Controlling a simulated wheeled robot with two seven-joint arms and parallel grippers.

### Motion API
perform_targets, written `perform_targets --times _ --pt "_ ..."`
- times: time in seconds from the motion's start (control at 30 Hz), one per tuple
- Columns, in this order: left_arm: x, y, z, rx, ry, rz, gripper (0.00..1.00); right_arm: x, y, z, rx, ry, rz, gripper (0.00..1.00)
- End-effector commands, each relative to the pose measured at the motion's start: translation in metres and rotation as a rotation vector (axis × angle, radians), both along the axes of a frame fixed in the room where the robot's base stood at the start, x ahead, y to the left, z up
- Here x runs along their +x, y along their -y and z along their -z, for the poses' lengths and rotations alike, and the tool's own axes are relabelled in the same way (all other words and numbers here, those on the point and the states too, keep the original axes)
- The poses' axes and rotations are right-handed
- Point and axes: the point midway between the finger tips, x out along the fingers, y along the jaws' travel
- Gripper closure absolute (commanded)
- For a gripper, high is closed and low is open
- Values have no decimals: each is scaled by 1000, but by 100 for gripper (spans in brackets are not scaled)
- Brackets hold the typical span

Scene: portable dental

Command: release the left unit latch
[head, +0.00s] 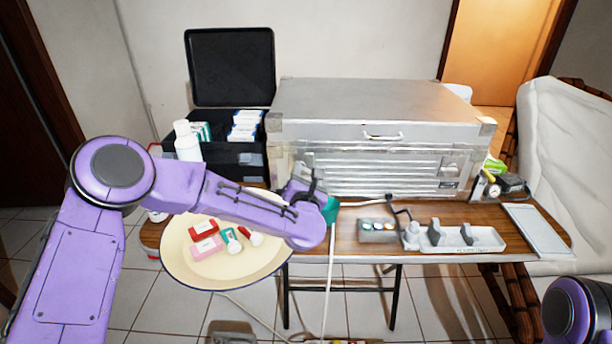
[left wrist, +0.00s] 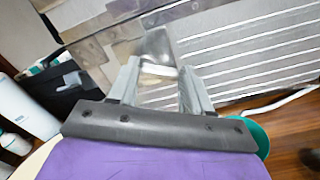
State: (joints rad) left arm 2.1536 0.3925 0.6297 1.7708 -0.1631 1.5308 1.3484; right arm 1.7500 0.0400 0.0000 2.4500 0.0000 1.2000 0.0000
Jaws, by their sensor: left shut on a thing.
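The silver metal unit (head: 370,100) stands on the wooden table with its lid down. A ribbed front panel shows below the lid, with a pale handle (head: 382,136) above it. My left gripper (head: 313,178) is at the left part of the unit's front, where my own arm partly hides it. In the left wrist view its two grey fingers (left wrist: 160,82) stand on either side of the left latch (left wrist: 157,69), a small pale piece on the metal front. The gripper is shut on it. My right gripper is out of view; only a purple part of my right arm shows at bottom right.
An open black case (head: 255,157) with boxes and a white bottle (head: 187,143) stand left of the unit. A round cream tray (head: 190,270) with small red items lies at front left. A white holder tray (head: 480,241) lies at front right.

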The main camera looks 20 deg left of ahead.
Motion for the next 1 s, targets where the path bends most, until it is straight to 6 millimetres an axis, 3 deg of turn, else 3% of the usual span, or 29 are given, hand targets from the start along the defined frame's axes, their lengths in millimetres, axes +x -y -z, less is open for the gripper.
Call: perform_targets --times 1.0 --pt "-3 -8 9 875 -252 2 82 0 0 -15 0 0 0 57"
